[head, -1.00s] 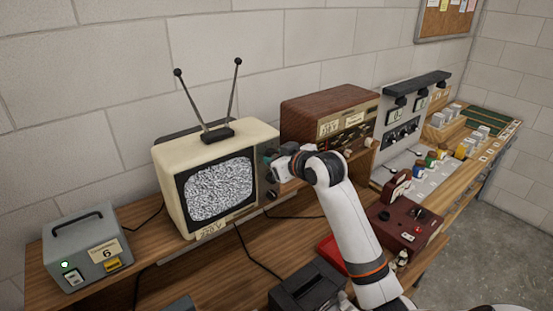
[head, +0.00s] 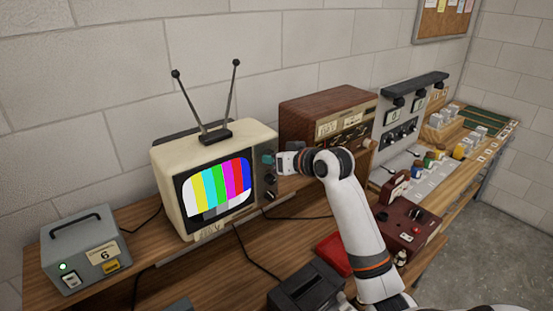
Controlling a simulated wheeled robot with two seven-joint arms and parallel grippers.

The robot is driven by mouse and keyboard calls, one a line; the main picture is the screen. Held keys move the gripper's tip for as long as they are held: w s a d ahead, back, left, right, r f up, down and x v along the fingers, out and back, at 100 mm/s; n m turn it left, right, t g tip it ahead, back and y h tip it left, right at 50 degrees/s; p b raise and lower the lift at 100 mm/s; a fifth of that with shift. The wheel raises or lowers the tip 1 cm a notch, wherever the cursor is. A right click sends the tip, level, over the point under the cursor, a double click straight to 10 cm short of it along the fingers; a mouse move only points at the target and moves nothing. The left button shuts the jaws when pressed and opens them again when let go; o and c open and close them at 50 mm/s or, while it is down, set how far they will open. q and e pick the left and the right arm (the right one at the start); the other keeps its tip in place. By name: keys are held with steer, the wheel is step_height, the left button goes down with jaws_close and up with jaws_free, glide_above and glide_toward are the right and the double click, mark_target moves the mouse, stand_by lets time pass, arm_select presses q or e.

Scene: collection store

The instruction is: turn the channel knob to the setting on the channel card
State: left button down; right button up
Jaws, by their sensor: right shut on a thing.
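The cream television (head: 170,180) stands on the wooden bench, its screen (head: 222,190) showing colour bars. The channel knob (head: 267,158) is at the top of the dark control strip on its right side, partly hidden by my right gripper (head: 279,162). That gripper comes in from the right and is shut on the knob. The knob's pointer and markings are too small to read. The channel card (head: 103,254), reading 6, is on the grey box (head: 75,245) at the left. My left gripper is not in view.
Two darker knobs (head: 270,180) sit below on the strip. A brown wooden radio (head: 320,108) stands close behind my right gripper. A black box (head: 307,287), a red tray (head: 333,254) and a maroon device (head: 408,226) lie toward the front. Antennas (head: 205,105) rise above the television.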

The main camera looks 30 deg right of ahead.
steer(key=shift+f, duration=0.1)
steer(key=o, duration=1)
steer(key=b+v, duration=0.4)
steer(key=v, duration=0.8)
